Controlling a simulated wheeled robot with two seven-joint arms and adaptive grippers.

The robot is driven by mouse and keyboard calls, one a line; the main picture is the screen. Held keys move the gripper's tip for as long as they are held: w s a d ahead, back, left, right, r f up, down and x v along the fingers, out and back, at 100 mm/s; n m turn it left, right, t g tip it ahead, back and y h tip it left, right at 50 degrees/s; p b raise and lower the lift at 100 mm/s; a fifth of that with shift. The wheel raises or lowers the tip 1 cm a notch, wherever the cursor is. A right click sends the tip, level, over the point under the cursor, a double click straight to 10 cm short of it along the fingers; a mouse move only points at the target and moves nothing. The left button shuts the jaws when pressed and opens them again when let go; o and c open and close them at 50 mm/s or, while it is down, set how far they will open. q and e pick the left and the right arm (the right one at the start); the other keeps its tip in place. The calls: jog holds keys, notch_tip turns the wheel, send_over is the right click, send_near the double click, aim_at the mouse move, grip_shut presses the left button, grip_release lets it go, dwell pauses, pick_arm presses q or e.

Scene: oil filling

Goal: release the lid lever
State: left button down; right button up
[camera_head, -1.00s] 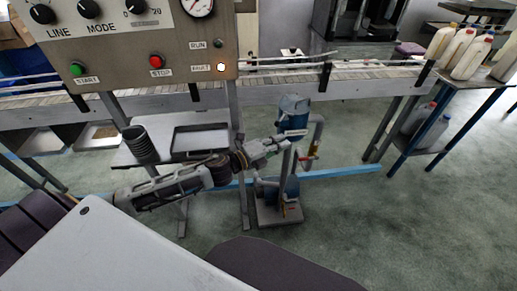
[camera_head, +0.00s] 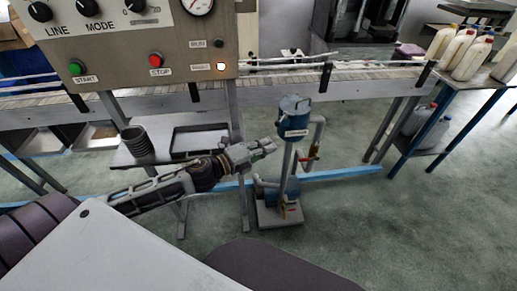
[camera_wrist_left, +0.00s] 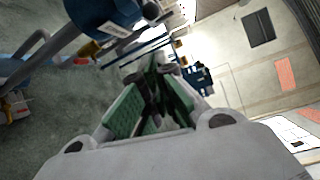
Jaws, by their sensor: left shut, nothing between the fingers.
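A blue oil canister (camera_head: 294,122) with a white label stands upright on a grey pipe stand. Its blue lid (camera_head: 293,102) sits on top with a small handle-like part above it; I cannot make out the lever's exact position. My left gripper (camera_head: 273,146) is shut and empty, just left of and slightly below the canister, with a small gap between them. In the left wrist view the canister (camera_wrist_left: 100,14) is at the top left with a dark knob (camera_wrist_left: 151,11) at its edge, and the gripper's green-padded fingers (camera_wrist_left: 153,75) point past it. My right gripper is out of view.
A control panel (camera_head: 120,45) hangs at upper left, above a conveyor (camera_head: 345,86). A small shelf (camera_head: 170,155) carries a black ribbed cup (camera_head: 138,141). The pump base (camera_head: 279,213) stands on green floor. Bottles (camera_head: 460,50) stand on the right table. Floor to the right is open.

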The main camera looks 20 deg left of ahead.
pick_arm(q)
jog(key=v, duration=0.2)
jog(key=shift+s+a, duration=0.15)
jog(key=shift+a, duration=0.25)
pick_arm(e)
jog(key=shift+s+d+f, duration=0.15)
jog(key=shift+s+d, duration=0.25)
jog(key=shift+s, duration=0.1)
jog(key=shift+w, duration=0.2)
